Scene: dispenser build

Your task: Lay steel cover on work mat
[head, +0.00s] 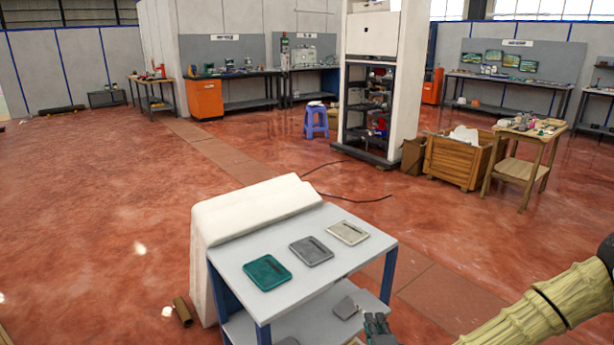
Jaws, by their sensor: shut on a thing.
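My gripper (378,327), with dark fingers, is at the bottom edge, low by the near right side of the blue-legged table (225,256). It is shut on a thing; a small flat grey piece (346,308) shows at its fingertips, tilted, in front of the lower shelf. I cannot tell surely whether this is the steel cover. On the tabletop lie three flat slotted panels in a row: teal (267,272), grey (311,251) and cream (348,232). None is clearly marked as the work mat.
A white padded block (255,208) stands along the table's far left side. Another grey thing (287,341) is partly cut off on the lower shelf. Black cables (350,198) lie on the floor behind. A wooden crate (460,160) and side table (524,150) stand farther right. Left floor is open.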

